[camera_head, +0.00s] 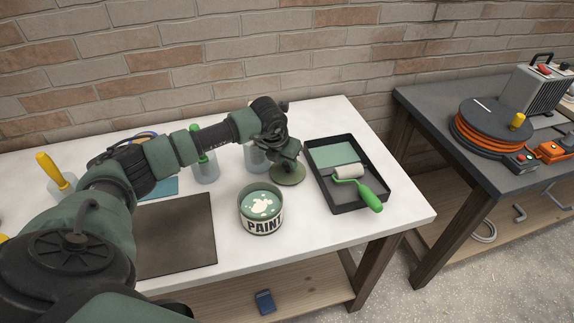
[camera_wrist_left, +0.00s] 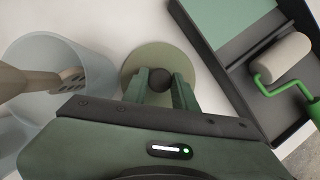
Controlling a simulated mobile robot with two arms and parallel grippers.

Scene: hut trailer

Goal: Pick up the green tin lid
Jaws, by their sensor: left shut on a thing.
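The green tin lid (camera_head: 289,178) is a pale green disc between the paint tin and the roller tray. In the left wrist view the lid (camera_wrist_left: 138,65) shows a dark round knob (camera_wrist_left: 159,80) at its middle. My left gripper (camera_head: 286,162) points down over the lid, and its fingers (camera_wrist_left: 160,88) are shut on the knob from both sides. I cannot tell whether the lid rests on the table or is slightly above it. The open paint tin (camera_head: 262,222) stands just in front of the lid. My right gripper is not in view.
A black tray (camera_head: 348,201) with a green-handled roller (camera_head: 368,195) lies right of the lid. Clear containers, one (camera_head: 206,169) with a green-handled tool, stand left. A dark board (camera_head: 177,237) lies at front. A second bench (camera_head: 460,145) holds an orange cable reel (camera_head: 491,126).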

